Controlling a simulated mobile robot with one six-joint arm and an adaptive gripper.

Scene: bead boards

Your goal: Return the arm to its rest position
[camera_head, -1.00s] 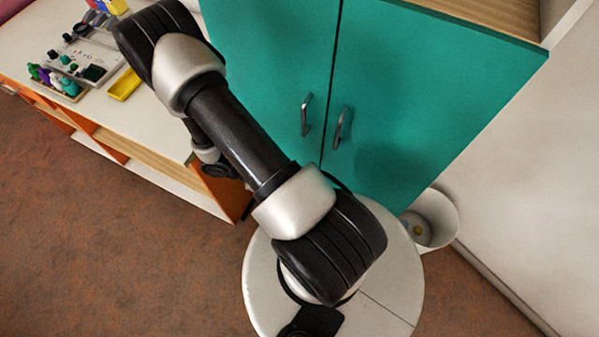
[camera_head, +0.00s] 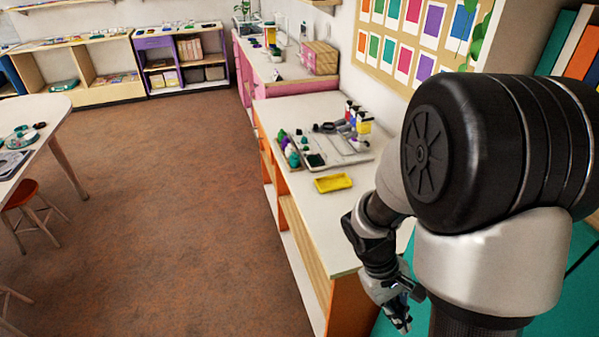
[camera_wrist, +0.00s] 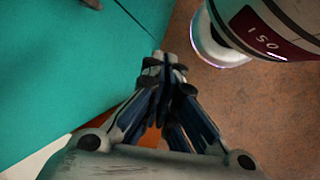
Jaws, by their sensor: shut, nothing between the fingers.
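My gripper (camera_head: 401,318) hangs at the lower right in the head view, beside the near end of the white-topped shelf (camera_head: 345,245). It points downward and holds nothing. In the wrist view my gripper (camera_wrist: 165,62) has its fingers together, with the teal cabinet (camera_wrist: 60,60) to the left and the brown floor below. My arm fills the right side of the head view and is folded up close to the camera.
A yellow tray (camera_head: 333,183), a grey tray (camera_head: 345,150) and several small coloured items stand on the shelf top. A white table (camera_head: 50,112) and a stool (camera_head: 35,200) are at left. The brown floor (camera_head: 160,210) between is clear.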

